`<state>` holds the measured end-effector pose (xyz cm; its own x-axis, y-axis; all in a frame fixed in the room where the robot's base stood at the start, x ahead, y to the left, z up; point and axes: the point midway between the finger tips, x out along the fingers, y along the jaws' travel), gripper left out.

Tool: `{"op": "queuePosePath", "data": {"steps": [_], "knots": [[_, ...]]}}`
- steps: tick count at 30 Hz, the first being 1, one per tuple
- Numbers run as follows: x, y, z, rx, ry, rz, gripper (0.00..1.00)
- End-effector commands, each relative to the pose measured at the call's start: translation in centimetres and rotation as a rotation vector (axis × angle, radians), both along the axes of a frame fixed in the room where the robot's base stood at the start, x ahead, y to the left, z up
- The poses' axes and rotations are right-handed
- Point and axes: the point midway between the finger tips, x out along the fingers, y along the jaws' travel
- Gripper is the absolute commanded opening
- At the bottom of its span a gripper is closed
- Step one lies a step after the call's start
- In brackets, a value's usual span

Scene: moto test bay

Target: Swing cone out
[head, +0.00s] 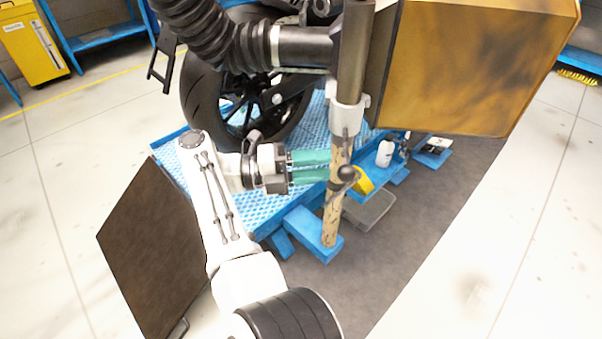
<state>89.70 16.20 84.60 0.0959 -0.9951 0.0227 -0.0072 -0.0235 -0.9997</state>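A black corrugated hose (205,35) runs into a dark cylindrical collar (303,47) at the top, beside an upright post (337,205). This looks like the swinging cone assembly, but no clear cone shape can be made out. The post has a grey clamp (348,117) and, below it, a dark ball-ended lever (347,173). My gripper (326,167) has two teal fingers pointing right, with a gap between them. Their tips are at the post's left edge, close to the lever. Contact cannot be told. Nothing shows between the fingers.
A motorcycle wheel (240,90) stands on a blue perforated platform (172,150) behind my arm. A large yellow-brown box (480,65) overhangs at the upper right. A dark panel (155,245) stands at left. A white bottle (384,153) and yellow roll (364,181) sit right of the post. Floor at right is clear.

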Motion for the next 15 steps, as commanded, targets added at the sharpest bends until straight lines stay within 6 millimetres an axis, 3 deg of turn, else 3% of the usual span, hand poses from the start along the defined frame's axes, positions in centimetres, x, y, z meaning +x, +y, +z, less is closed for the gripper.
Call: {"op": "queuePosePath", "data": {"steps": [6,15], "knots": [[-0.2,2.6,-0.4,0.000,0.000,0.001,0.38],[-0.4,3.4,-0.1,-0.001,0.000,0.000,0.38]]}}
